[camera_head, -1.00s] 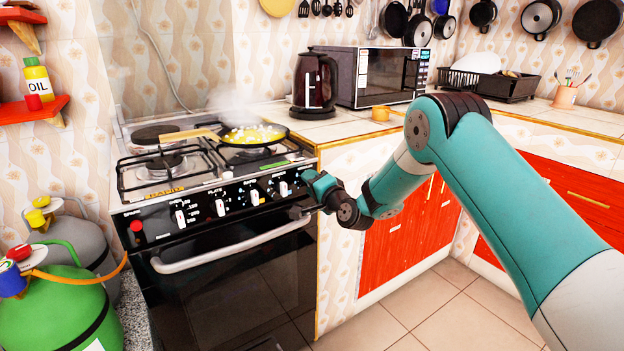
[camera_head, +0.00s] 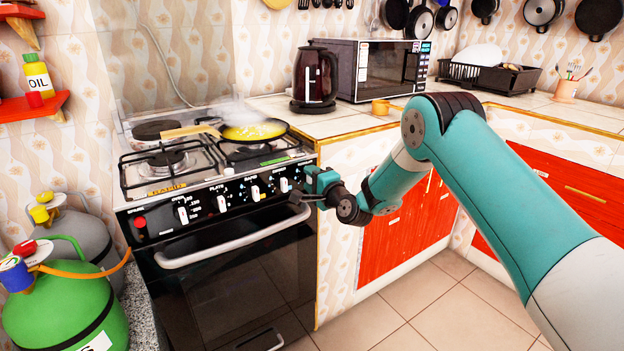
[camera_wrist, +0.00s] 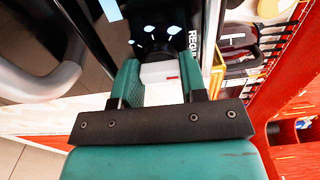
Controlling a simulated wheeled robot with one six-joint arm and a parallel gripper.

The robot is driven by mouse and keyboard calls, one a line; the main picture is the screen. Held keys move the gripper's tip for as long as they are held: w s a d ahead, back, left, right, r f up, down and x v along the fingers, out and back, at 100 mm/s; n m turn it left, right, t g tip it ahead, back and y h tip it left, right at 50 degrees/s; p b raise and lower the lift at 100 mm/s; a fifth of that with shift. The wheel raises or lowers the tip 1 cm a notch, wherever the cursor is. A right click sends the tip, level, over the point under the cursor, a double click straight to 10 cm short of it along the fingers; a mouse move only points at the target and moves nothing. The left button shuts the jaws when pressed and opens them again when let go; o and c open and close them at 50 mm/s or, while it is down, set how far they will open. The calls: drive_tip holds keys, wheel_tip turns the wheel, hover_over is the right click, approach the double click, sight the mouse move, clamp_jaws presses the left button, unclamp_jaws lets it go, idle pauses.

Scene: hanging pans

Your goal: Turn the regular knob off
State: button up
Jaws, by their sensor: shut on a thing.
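The regular knob (camera_wrist: 160,73) shows in the wrist view as a white block with a red mark, beside a partly visible "REGU..." label. My gripper (camera_wrist: 160,82) has its teal fingers on both sides of the knob and is shut on it. In the head view, my gripper (camera_head: 298,188) is at the right end of the stove's (camera_head: 225,250) front panel, by the rightmost knob position. The knob's exact turn angle is hard to read.
The oven handle (camera_head: 235,243) runs below the panel. A counter (camera_head: 345,124) with a kettle (camera_head: 314,75) and microwave (camera_head: 385,70) is to the right. Gas cylinders (camera_head: 70,310) stand at left.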

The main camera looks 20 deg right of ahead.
drive_tip(key=shift+d, duration=0.15)
drive_tip(key=o, duration=0.9)
drive_tip(key=b+v, duration=1.1)
drive_tip(key=v, duration=0.6)
drive_tip(key=shift+s+b, duration=0.2)
drive_tip(key=shift+b, duration=0.1)
